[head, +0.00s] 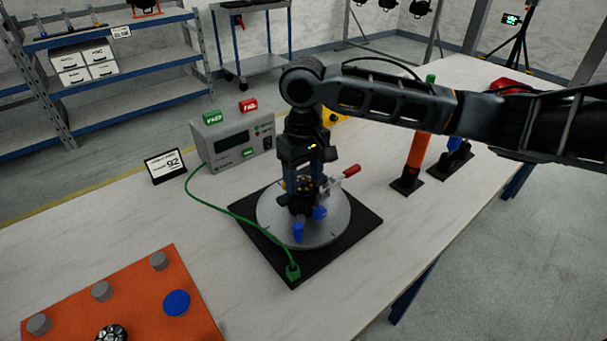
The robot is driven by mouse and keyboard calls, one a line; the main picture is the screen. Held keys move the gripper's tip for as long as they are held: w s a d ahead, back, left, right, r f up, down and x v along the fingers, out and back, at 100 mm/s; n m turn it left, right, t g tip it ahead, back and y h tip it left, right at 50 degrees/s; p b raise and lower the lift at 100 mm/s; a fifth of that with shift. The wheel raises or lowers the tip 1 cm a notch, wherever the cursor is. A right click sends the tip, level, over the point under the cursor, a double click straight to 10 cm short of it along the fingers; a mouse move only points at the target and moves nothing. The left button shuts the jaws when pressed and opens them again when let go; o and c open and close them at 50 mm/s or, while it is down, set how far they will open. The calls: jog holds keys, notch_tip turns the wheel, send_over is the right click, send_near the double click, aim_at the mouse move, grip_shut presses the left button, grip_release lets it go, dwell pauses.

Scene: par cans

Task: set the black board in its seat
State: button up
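Between the fingertips is a small dark piece with yellowish spots (304,187), which looks like the black board. It is just above or on a dark mount in the middle of the plate; the fingers and small size hide whether it touches the mount or the fingers. The seat itself cannot be made out. Blue knobs (298,231) and a red-handled clamp (351,171) sit around the mount. The plate rests on a square black base (357,233).
A green cable runs from the base's plug (293,272) to a grey tester box (234,142). An orange tray (165,268) holds grey pegs, a blue disc and a round dotted piece (111,333). Orange (414,155) and blue (455,157) stands are at right. The table's front middle is clear.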

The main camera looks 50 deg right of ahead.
dwell(0.4)
jog(key=o, duration=0.6)
jog(key=shift+c, duration=0.2)
jog(key=shift+r, duration=0.1)
notch_tip(320, 180, up, 8)
jog(key=shift+f, duration=0.15)
dwell(0.3)
